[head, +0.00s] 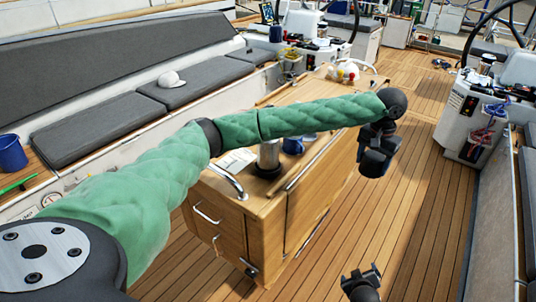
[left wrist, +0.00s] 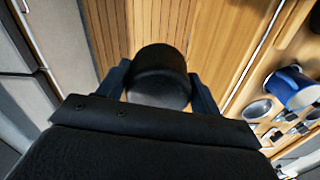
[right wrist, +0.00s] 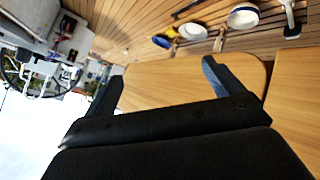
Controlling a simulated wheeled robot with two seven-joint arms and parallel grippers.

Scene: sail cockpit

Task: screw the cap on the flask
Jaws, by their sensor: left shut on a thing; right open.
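A silver flask (head: 268,153) stands upright on the wooden cockpit table, partly behind my left arm, which hides its top in the head view. My left gripper (head: 374,165) is shut on a black round cap (left wrist: 160,76). It holds the cap in the air to the right of the table, above the deck and apart from the flask. In the left wrist view a grey round opening (left wrist: 257,109), seemingly the flask, shows at the right beside a blue mug. My right gripper (head: 361,281) is open and empty, low over the deck; its spread fingers show in the right wrist view (right wrist: 165,80).
The blue mug (head: 293,145) stands close beside the flask. The table (head: 240,200) has a metal rail (head: 228,181) at its near end. Cushioned benches (head: 100,130) line the left side; a white console (head: 470,120) stands at the right. The deck (head: 350,225) right of the table is clear.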

